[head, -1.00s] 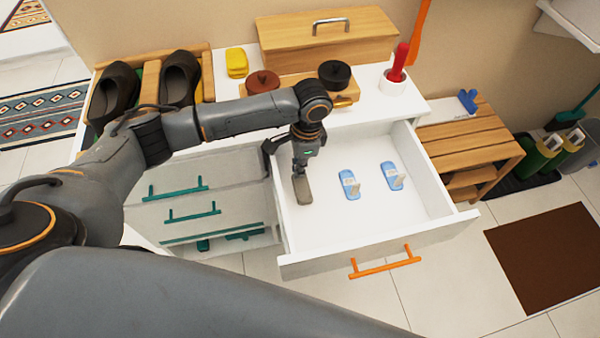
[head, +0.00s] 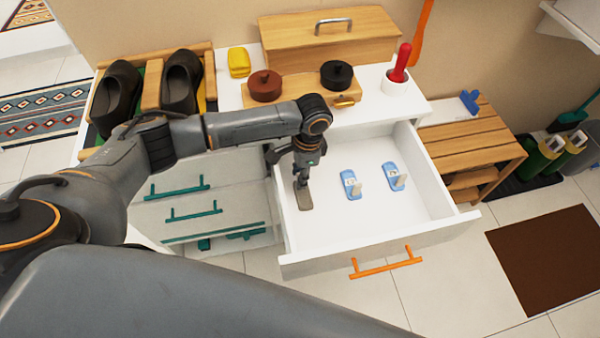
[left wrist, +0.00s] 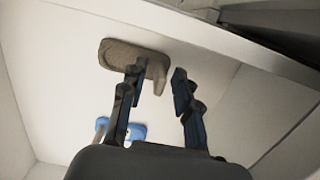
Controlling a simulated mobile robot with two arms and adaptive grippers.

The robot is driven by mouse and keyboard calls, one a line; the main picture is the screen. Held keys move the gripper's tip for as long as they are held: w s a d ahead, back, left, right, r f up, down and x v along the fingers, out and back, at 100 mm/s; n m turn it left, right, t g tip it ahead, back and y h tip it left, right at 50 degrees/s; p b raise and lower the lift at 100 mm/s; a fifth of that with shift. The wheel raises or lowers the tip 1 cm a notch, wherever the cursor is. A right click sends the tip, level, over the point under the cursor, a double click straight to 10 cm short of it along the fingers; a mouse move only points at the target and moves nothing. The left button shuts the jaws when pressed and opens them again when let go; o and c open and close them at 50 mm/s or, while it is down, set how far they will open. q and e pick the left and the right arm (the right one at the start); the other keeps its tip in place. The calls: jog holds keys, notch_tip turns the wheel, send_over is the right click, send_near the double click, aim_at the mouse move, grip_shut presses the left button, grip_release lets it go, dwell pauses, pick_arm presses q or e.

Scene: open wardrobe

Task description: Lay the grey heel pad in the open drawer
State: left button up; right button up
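The grey heel pad (head: 304,201) lies flat inside the open drawer (head: 375,225), near its left wall, and appears to rest on the drawer floor. In the left wrist view the pad (left wrist: 116,53) shows a small upright tab. My left gripper (head: 301,182) points down over the pad. In the left wrist view its two fingers (left wrist: 160,76) stand apart, with the tab between them and a gap visible on the right side. My right gripper is not in view.
Two blue pads with upright tabs, one (head: 350,185) left and one (head: 393,176) right, stand mid-drawer. The drawer's front part is clear. On the cabinet top behind are a wooden box (head: 330,40), a brown pot (head: 265,85), a black pot (head: 336,74) and a red-handled tool (head: 401,62).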

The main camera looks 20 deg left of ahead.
pick_arm(q)
jog(key=shift+w+r, duration=0.1)
jog(key=shift+r, duration=0.4)
notch_tip(320, 180, up, 11)
jog(key=d, duration=0.1)
jog(key=shift+w, duration=0.35)
jog(key=shift+d+r, duration=0.1)
